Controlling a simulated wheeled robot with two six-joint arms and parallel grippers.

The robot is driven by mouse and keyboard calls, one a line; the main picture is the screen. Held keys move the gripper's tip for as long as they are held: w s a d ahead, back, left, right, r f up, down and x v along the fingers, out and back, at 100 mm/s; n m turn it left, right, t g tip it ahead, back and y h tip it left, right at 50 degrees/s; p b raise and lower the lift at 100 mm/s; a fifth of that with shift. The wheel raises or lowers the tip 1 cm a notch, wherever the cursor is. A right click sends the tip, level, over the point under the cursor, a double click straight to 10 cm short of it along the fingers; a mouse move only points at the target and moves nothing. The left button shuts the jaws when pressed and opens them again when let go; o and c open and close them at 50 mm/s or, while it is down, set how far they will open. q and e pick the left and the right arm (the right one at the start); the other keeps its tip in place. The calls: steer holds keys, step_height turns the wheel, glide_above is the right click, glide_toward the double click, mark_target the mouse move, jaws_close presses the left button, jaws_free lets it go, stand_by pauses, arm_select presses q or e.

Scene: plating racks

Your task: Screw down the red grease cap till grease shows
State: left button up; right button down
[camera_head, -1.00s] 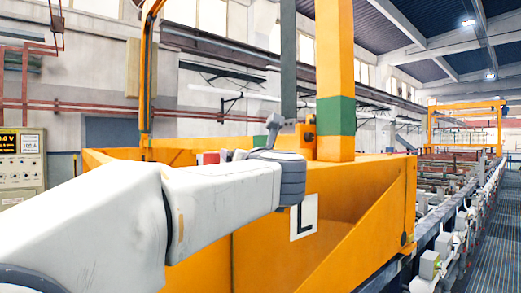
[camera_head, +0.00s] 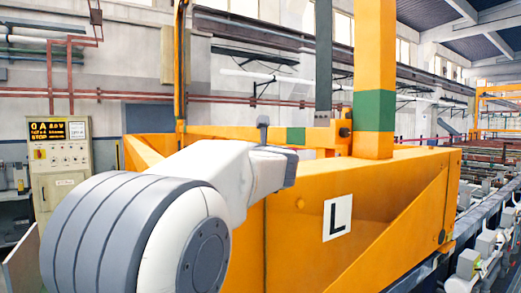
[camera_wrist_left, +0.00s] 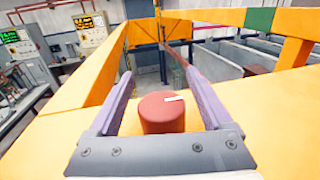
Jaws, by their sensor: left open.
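The red grease cap (camera_wrist_left: 162,112) stands on an orange surface in the left wrist view. It is a short red cylinder with a white mark on its top. My left gripper (camera_wrist_left: 158,73) is open, with one finger on each side of the cap. I cannot tell whether either finger touches it. No grease can be made out around the cap. In the head view my left arm reaches over the orange structure (camera_head: 390,190), and the cap and the fingers are hidden. My right gripper is in neither view.
An orange post with a green band (camera_head: 374,110) rises from the structure, which bears a white "L" plate (camera_head: 337,217). A control cabinet with a lit display (camera_head: 60,160) stands at the left. A row of tanks and pipework runs along the right.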

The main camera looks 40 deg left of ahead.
arm_select(q)
jaws_close()
